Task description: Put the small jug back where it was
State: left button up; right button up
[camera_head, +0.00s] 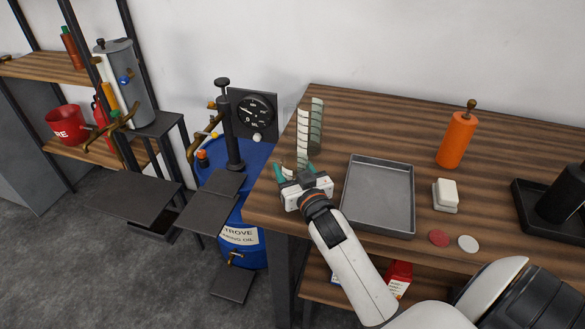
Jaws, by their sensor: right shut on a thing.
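My right gripper (300,174) is at the left end of the wooden workbench, with teal fingers. My left gripper is out of view.
A grey tray (378,229) lies right of the gripper. Beyond are an orange bottle (456,140), a white block (445,194), red (438,238) and pale (468,244) discs, and a black tray (521,200). A blue drum (224,222) stands left of the bench.

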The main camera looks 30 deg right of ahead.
jog(key=o, duration=1.2)
jog(key=shift+f, duration=0.1)
jog(key=shift+s+a, duration=0.1)
jog(key=shift+s, duration=0.2)
jog(key=s, duration=0.3)
jog(key=s+a+b, duration=0.1)
jog(key=s, duration=0.3)
jog(key=s+a, duration=0.1)
jog(key=s, duration=0.3)
jog(key=shift+s+r+b, duration=0.1)
jog(key=shift+r+b, duration=0.1)
jog(key=shift+b, duration=0.1)
